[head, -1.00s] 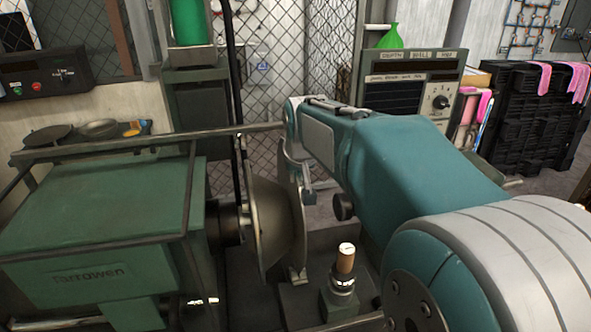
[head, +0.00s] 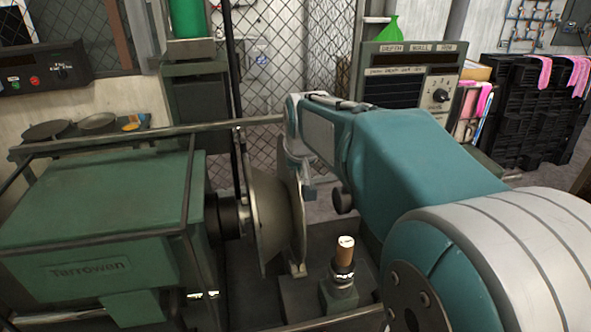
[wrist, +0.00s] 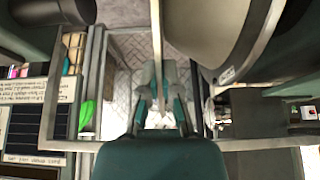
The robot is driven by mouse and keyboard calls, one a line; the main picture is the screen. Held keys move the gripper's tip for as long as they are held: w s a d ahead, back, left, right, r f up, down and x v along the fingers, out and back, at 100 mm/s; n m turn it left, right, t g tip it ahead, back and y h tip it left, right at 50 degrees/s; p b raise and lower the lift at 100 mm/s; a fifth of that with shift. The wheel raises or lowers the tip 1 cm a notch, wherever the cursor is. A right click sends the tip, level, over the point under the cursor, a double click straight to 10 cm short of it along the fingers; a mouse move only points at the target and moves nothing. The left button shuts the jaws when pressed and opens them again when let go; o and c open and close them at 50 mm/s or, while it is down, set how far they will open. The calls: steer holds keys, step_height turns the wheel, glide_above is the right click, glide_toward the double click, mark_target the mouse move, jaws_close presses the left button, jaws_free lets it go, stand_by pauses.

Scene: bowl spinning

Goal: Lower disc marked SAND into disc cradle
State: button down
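My gripper (wrist: 158,95) shows in the wrist view with its two fingers either side of a thin pale plate seen edge-on, which looks like the disc (wrist: 157,35). In the head view a thin grey disc (head: 301,205) stands upright below the end of my arm, close beside the large metal bowl form (head: 267,215). No SAND marking can be read. The gripper fingers are mostly hidden behind my wrist in the head view. A pale foot (head: 298,271) shows at the disc's lower edge; I cannot tell whether it belongs to the cradle.
The green Tarrowen machine (head: 95,235) carries the bowl form at left. A rail (head: 150,138) crosses behind. A panel (head: 410,85) and black crates (head: 530,110) stand at the back.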

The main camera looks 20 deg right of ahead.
steer(key=shift+f, duration=1.75)
stand_by(0.5)
steer(key=c, duration=0.7)
jaws_free()
steer(key=shift+f, duration=0.1)
glide_toward(296, 184)
steer(key=shift+s+r, duration=0.2)
steer(key=shift+r, duration=0.45)
